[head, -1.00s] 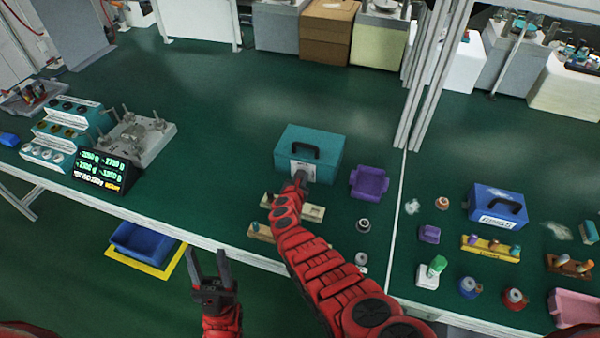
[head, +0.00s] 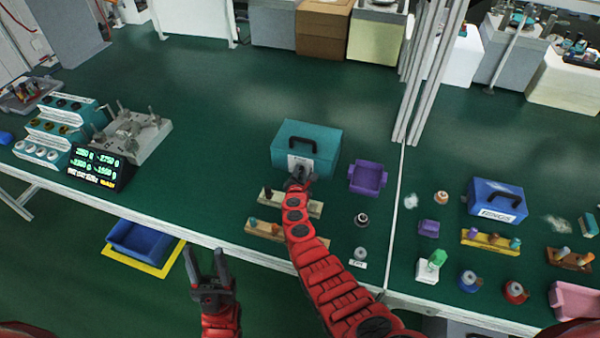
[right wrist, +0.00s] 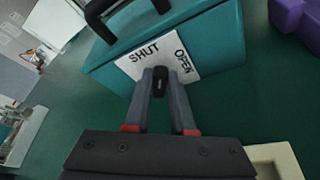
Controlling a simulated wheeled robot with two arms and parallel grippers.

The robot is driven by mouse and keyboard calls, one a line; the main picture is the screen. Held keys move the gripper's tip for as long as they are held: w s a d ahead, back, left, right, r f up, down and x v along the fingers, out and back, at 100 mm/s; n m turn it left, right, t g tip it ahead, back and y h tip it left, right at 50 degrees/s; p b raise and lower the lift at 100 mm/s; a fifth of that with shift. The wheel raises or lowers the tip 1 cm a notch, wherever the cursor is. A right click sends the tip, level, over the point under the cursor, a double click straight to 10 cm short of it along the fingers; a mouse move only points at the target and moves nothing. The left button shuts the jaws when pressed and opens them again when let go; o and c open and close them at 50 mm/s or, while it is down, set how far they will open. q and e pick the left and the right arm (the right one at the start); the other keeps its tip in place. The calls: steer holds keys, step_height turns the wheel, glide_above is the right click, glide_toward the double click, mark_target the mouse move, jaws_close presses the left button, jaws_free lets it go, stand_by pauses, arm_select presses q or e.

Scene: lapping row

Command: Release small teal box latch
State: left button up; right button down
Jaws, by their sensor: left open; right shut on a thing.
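The small teal box (head: 325,162) stands closed on the green bench, with a black handle on its lid. It also shows in the right wrist view (right wrist: 215,40). Its front carries a white label (right wrist: 190,58) reading SHUT on the left and OPEN on the right. A small black latch (right wrist: 160,82) sits at the label, below and between the two words. My right gripper (right wrist: 160,76) is shut on the latch, one finger on each side. In the head view my right gripper (head: 299,178) hides the latch. My left gripper (head: 206,260) is open and empty, in front of the bench edge.
A purple tray (head: 368,178) stands just right of the box. Wooden peg racks (head: 308,207) lie in front, beside my right arm. A blue case (head: 497,205) and small parts stand further right. The bench left of the box is clear up to the lapping fixture (head: 135,138).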

steer(key=c, duration=0.8)
jaws_free()
steer(key=shift+o, duration=0.2)
steer(key=p+v, duration=0.4)
steer(key=v, duration=0.2)
steer(key=shift+r+p, duration=0.2)
steer(key=shift+p, duration=0.15)
steer(key=p+v, duration=0.1)
steer(key=v, duration=1)
steer(key=shift+s, duration=0.2)
steer(key=shift+a+f, duration=0.1)
